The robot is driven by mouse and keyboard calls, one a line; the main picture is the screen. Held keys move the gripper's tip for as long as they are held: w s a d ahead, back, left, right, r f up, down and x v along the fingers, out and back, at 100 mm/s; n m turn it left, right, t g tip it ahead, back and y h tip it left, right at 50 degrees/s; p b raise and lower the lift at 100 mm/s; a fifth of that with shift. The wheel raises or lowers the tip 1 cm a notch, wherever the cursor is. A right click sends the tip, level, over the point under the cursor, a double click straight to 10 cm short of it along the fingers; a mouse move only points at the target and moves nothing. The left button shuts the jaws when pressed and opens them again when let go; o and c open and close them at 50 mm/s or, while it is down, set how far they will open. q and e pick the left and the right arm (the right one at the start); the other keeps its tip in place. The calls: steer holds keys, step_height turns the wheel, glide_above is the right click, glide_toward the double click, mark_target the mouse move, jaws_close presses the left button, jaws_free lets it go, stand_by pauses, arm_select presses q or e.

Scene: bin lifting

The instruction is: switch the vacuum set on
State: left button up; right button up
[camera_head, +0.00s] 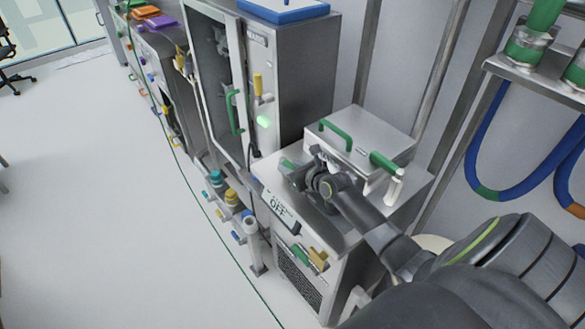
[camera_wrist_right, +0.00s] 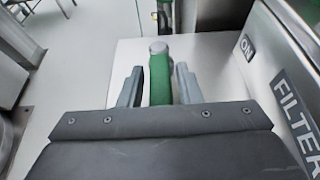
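The vacuum set (camera_head: 345,262) is a grey metal cabinet in the lower middle of the head view, with an "OFF" label (camera_head: 278,209) on its front edge. My right gripper (camera_head: 291,172) is over the left part of its top. In the right wrist view, a green handle (camera_wrist_right: 160,80) with a grey end lies between the two fingers of the right gripper (camera_wrist_right: 159,88). The fingers are open, with a gap on each side of the handle. An "ON" label (camera_wrist_right: 247,47) is on the metal face to the right. My left gripper is not in view.
A metal box with a green handle (camera_head: 336,134) sits on the cabinet's top, behind my gripper. A tall glass-door cabinet (camera_head: 290,75) stands to the left. A "FILTER" label (camera_wrist_right: 297,112) is at right in the wrist view.

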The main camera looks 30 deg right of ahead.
jaws_close()
steer(key=shift+d+f+n+y+b, duration=0.2)
steer(key=shift+n+y+b, duration=0.1)
steer(key=shift+b, duration=0.3)
steer(key=shift+d+f+n+y+b, duration=0.1)
steer(key=shift+d+n+y+b, duration=0.15)
steer(key=shift+n+y+b, duration=0.55)
steer(key=shift+w+d+g+b, duration=0.15)
steer(key=shift+g+b, duration=0.15)
steer(key=shift+b, duration=0.95)
steer(key=shift+r+n+y+b, duration=0.2)
steer(key=shift+n+y+b, duration=0.25)
steer(key=shift+y, duration=0.25)
